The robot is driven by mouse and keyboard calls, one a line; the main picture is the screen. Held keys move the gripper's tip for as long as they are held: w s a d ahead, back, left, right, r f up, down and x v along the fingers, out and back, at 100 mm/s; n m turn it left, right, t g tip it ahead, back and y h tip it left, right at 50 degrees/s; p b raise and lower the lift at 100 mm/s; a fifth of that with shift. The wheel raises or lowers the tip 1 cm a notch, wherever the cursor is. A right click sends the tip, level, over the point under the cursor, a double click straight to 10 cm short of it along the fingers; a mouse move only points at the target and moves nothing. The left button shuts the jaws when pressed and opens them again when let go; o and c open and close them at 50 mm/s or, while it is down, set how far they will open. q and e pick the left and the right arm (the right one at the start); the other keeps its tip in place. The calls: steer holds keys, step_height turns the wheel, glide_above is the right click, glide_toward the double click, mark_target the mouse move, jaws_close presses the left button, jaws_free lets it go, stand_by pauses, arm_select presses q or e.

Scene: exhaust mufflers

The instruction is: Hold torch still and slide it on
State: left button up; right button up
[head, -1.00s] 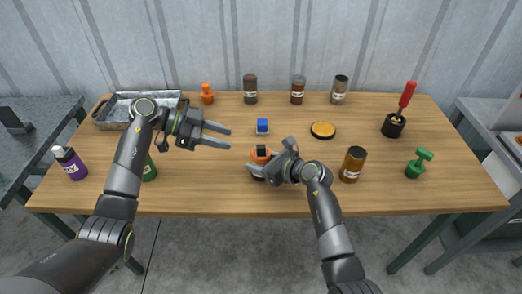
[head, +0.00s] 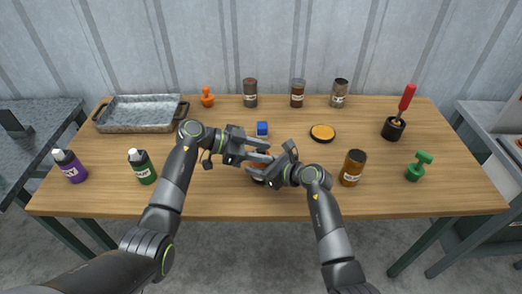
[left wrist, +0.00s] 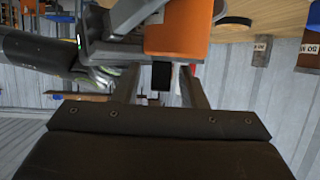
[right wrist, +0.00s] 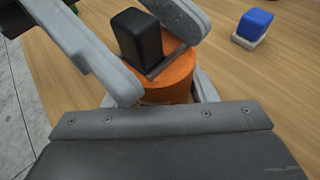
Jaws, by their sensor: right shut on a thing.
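The torch is an orange cylinder with a black block-shaped switch on top. Its orange body (right wrist: 180,82) and switch (right wrist: 140,38) show in the right wrist view. The orange body (left wrist: 178,40) and switch (left wrist: 160,76) also show in the left wrist view. My right gripper (head: 268,168) is shut on the torch, which stands near the table's front edge. My left gripper (head: 268,151) is open, its fingers on either side of the switch with gaps showing. In the head view the grippers hide most of the torch.
A blue switch-like block (head: 262,129) sits just behind the torch. A brown jar (head: 352,168) stands to the right, and a black-and-orange disc (head: 322,132) lies behind it. A green bottle (head: 142,166) and metal tray (head: 140,112) are on the left.

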arm_select(q)
steer(key=shift+c, duration=0.5)
jaws_close()
steer(key=shift+w, duration=0.1)
steer(key=shift+w+a, duration=0.15)
steer(key=shift+w, duration=1.1)
steer(key=shift+o, duration=0.5)
jaws_free()
steer(key=shift+a, duration=0.1)
